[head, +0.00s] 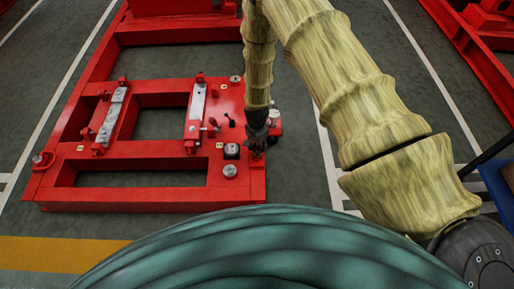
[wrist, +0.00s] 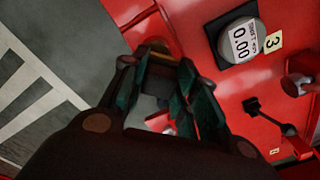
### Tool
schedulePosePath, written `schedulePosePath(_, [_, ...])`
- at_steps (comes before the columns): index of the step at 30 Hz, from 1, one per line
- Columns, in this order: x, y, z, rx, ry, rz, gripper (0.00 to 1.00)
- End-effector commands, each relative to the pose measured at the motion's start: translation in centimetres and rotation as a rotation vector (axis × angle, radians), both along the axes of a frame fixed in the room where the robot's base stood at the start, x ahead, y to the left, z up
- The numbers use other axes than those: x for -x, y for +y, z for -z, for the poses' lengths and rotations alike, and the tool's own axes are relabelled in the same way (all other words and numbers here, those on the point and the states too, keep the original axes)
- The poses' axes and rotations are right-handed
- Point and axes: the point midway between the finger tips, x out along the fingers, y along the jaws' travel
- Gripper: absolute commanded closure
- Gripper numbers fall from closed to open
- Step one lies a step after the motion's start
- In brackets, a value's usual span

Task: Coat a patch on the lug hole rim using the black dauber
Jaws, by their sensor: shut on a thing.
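My gripper (head: 258,148) points down at the right end of the red frame (head: 185,92). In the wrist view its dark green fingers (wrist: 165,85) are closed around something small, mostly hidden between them. I cannot make out its shape or colour well enough to name it. A brownish, curved edge (wrist: 153,49) shows just beyond the fingertips, against the red frame. I cannot tell whether it is the lug hole rim or whether anything touches it. A black piece with a thin stem (wrist: 263,112) is on the red plate, apart from my gripper.
A round gauge reading 0.00 (wrist: 243,40) sits on a black base beside a yellow tag marked 3 (wrist: 273,41). A silver round part (head: 230,171) is nearby. Open grey floor (head: 305,165) lies to the right.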

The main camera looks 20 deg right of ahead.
Motion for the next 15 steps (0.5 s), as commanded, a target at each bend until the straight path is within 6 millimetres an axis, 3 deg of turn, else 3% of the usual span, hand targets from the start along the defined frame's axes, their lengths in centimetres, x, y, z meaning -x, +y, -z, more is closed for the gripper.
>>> schedulePosePath(15, [0.04, 0.38, -0.03, 0.000, 0.002, 0.000, 0.89])
